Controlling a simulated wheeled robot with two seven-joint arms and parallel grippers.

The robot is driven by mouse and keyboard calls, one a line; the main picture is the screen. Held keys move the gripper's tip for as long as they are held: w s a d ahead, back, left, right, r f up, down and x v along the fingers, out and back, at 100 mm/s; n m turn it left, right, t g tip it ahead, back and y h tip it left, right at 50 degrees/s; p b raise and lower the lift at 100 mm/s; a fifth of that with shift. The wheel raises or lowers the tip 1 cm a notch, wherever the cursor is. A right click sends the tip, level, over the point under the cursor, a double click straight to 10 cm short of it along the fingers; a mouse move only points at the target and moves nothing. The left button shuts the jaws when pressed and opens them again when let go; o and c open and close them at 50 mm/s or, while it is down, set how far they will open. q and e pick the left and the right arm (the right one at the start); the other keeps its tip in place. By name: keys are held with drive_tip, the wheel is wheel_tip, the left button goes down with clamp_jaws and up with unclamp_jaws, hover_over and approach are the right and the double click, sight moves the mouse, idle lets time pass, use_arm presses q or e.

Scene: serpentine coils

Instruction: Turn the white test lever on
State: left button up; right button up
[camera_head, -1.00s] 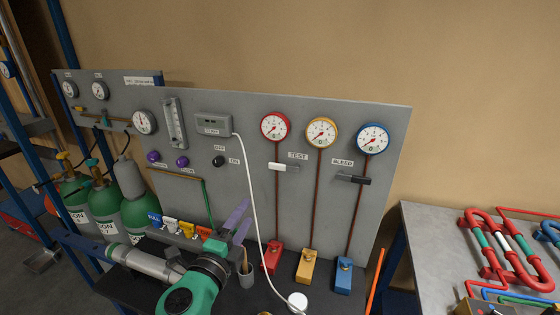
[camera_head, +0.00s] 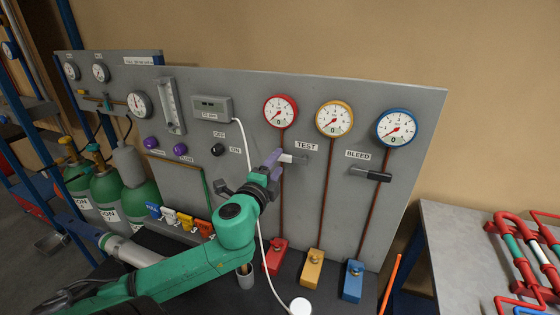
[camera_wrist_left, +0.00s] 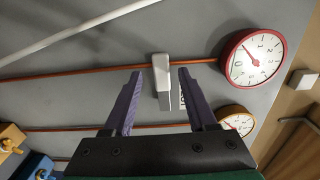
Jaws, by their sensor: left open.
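The white test lever (camera_head: 287,159) sits on the pipe below the red-rimmed gauge (camera_head: 281,111), left of the TEST label (camera_head: 307,146). It lies about level, across the upright pipe. My left gripper (camera_head: 275,159) is up at the panel at the lever, its purple fingers partly covering it. In the left wrist view the lever (camera_wrist_left: 162,76) stands between the two open fingers (camera_wrist_left: 159,84), with a gap to each finger. The red gauge's needle points near zero. My right gripper is not in view.
A dark bleed lever (camera_head: 371,174) sits to the right under the blue gauge (camera_head: 397,128). A white hose (camera_head: 249,180) hangs down the panel just left of the lever. Red, yellow and blue blocks (camera_head: 312,268) stand below. Gas cylinders (camera_head: 108,200) are at left.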

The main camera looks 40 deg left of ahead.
use_arm(q)
drive_tip(key=shift+r+x, duration=0.2)
drive_tip(key=shift+x, duration=0.7)
drive_tip(key=shift+w+f, duration=0.1)
drive_tip(key=shift+w, duration=0.05)
clamp_jaws()
drive_tip(key=shift+f, duration=0.1)
idle(0.5)
